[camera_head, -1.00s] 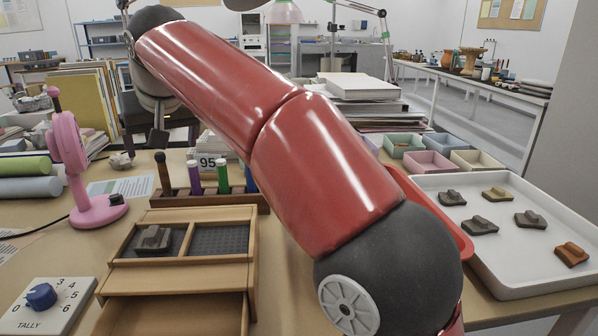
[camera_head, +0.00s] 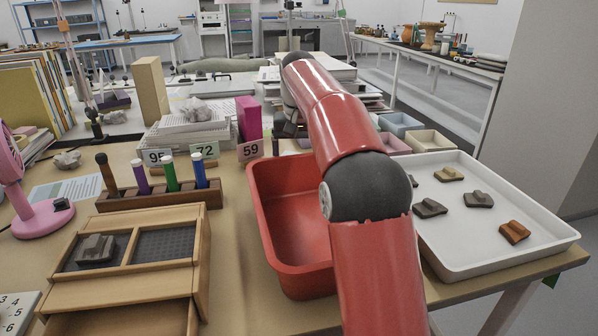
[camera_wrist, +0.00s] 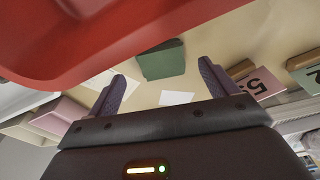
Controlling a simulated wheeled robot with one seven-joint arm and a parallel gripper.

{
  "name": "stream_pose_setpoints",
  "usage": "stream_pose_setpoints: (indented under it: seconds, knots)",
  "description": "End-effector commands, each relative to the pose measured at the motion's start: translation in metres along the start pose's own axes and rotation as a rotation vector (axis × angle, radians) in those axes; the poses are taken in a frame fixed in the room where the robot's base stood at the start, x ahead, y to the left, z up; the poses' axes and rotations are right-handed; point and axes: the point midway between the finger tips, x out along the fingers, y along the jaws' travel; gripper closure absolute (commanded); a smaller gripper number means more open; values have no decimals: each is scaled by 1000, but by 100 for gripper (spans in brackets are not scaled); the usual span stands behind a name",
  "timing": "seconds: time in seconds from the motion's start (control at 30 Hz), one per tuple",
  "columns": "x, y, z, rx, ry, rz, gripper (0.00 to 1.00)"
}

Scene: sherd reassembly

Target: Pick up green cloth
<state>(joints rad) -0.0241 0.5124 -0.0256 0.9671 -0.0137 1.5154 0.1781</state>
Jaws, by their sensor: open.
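A dark green folded cloth (camera_wrist: 162,60) lies on the tan tabletop in the wrist view, partly cut off by the red tray's edge. I cannot make it out in the head view, where my arm and the red tray cover much of that area. My gripper (camera_wrist: 162,72) is open and empty, with its two purple-grey fingers spread. The cloth shows between and beyond the fingertips, apart from them. In the head view, my forearm reaches away over the red tray, and the gripper end is mostly hidden among objects at the back.
The red tray (camera_head: 270,222) stands under my arm. A white tray (camera_head: 470,262) with several sherds is at right. A wooden sherd box (camera_head: 135,215), a pen rack (camera_head: 150,195) and number cards (camera_head: 250,150) are at left. A white card (camera_wrist: 177,98) lies near the cloth.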

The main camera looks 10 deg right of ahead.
Motion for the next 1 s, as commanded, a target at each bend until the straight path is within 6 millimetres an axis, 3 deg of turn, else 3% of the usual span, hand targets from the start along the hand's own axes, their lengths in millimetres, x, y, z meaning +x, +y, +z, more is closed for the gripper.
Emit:
stream_pose_setpoints:
  seconds: [0.2, 0.47, 0.83, 1.0]
  knots:
    - [28, -1, -1, -1, 0, 0, 15]
    - [32, -1, -1, -1, 1, 0, 15]
    - [31, -1, -1, -1, 1, 0, 60]
    - [31, -1, -1, -1, 1, 0, 63]
